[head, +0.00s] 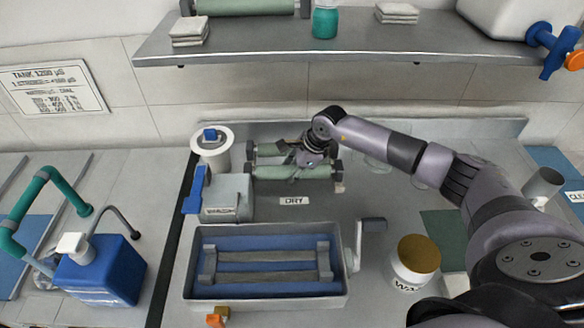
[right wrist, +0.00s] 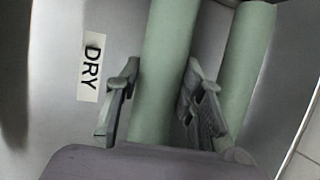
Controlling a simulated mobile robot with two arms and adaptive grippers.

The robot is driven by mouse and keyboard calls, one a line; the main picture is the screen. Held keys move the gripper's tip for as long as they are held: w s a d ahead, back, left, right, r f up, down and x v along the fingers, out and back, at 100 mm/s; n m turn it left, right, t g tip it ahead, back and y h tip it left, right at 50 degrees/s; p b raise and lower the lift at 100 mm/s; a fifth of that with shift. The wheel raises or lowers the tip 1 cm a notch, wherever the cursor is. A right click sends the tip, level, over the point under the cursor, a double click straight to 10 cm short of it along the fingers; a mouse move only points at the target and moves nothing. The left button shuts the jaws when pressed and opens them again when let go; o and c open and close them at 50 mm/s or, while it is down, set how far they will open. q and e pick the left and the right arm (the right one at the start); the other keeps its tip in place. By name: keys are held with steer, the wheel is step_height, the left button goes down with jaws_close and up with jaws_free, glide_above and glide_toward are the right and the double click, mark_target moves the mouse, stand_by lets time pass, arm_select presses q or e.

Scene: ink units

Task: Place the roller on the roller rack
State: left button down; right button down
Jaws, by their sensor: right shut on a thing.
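Two pale green rollers lie side by side behind the DRY label (head: 293,201), between dark end supports of the roller rack (head: 336,151). The front roller (head: 285,173) is nearest the label; the rear roller (head: 268,150) is partly hidden by my gripper. My right gripper (head: 299,161) reaches down from above onto the front roller. In the right wrist view my right gripper (right wrist: 158,100) has one finger on each side of the front roller (right wrist: 165,60), shut on it. The rear roller (right wrist: 245,70) is beside the right finger. I cannot tell whether the held roller rests fully on the rack. My left gripper is out of view.
A grey tray (head: 190,262) with blue inside and a crank stands in front. A grey box (head: 228,197) and a white cylinder (head: 212,148) are left of the rack. A gold-lidded jar (head: 418,254) is at right. A shelf (head: 340,45) overhangs behind.

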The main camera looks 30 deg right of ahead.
steer(key=c, duration=1.1)
jaws_free()
steer(key=shift+r, duration=0.1)
steer(key=b+v, duration=0.2)
steer(key=v, duration=1)
steer(key=shift+b, duration=0.3)
